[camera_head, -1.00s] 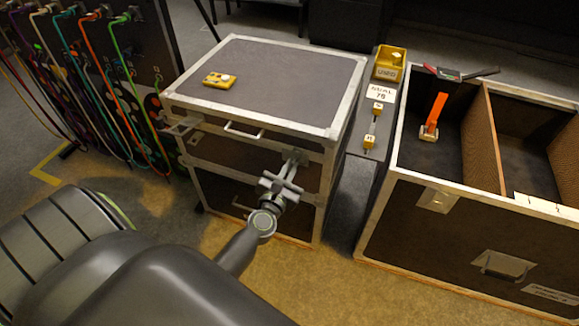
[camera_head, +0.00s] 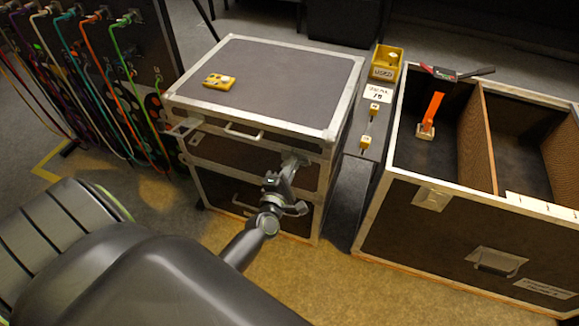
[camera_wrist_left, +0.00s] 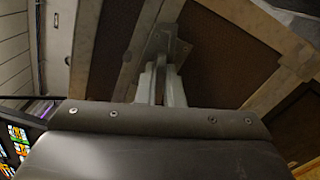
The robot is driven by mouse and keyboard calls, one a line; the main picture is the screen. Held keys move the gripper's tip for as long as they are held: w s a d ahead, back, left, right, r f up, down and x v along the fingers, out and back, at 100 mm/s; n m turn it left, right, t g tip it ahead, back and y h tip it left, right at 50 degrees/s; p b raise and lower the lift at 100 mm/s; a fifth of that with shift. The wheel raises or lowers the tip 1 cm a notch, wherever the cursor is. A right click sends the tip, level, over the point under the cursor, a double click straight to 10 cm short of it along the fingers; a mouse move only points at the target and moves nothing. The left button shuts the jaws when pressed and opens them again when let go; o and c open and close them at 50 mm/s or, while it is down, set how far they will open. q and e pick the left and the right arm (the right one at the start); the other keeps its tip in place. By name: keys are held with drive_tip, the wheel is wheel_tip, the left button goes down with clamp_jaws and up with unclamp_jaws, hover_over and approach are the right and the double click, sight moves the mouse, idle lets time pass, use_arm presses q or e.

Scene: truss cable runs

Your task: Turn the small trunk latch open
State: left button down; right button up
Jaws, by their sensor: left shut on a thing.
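The small trunk (camera_head: 265,85) is a dark case with pale metal edges, left of centre in the head view. Its latch (camera_head: 297,158) is on the front near the right corner; the wrist view shows the latch plate (camera_wrist_left: 172,44) on the metal-edged face. My left gripper (camera_head: 287,176) is in front of the trunk, shut on the latch. In the wrist view its fingers (camera_wrist_left: 158,82) reach to the plate and hide much of the latch. My right gripper shows in neither view.
A large open trunk (camera_head: 455,220) with dividers and an orange-handled tool (camera_head: 432,112) stands to the right. A narrow grey stand (camera_head: 352,190) with a yellow bin (camera_head: 387,64) is between the trunks. A cable rack (camera_head: 125,75) is at the left.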

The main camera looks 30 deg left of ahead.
use_arm(q)
drive_tip(key=shift+f+m+p, duration=0.1)
drive_tip(key=shift+m+p, duration=0.5)
drive_tip(key=shift+m, duration=1.3)
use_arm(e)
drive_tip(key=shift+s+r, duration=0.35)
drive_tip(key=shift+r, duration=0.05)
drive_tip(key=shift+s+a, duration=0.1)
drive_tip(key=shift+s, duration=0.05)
use_arm(q)
drive_tip(key=c, duration=1.6)
unclamp_jaws()
drive_tip(key=shift+d, duration=0.1)
drive_tip(key=shift+o, duration=0.2)
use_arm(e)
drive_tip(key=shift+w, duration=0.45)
use_arm(q)
drive_tip(key=b+v, duration=0.6)
drive_tip(key=v, duration=1.1)
drive_tip(key=shift+s+b, duration=0.2)
drive_tip(key=shift+b, duration=0.15)
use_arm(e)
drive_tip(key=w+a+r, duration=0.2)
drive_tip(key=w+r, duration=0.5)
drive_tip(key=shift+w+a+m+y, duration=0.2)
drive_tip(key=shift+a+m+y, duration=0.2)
